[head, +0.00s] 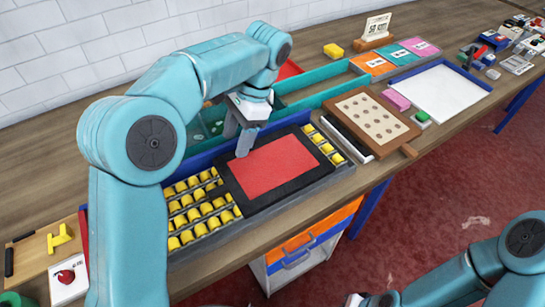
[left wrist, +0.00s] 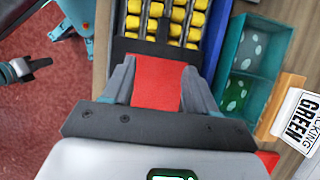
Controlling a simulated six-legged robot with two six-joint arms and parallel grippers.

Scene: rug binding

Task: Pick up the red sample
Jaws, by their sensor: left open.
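The red sample (head: 275,168) is a flat red rectangle. It lies on a black board (head: 238,190) above the yellow rollers. My left gripper (head: 246,140) is over the sample's far left end in the head view. In the left wrist view the open left gripper (left wrist: 158,85) has one finger on each side of the red sample (left wrist: 156,72), and nothing is clamped. I cannot tell whether the fingertips touch it. My right arm shows at the lower right of the head view, its gripper mostly cut off.
Yellow rollers (head: 205,208) fill the tray on both sides of the board. Teal bins (head: 310,92) stand behind. A wooden board with round spots (head: 372,120) and a white tray (head: 440,92) lie to the right. A sign (left wrist: 300,120) stands close by in the wrist view.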

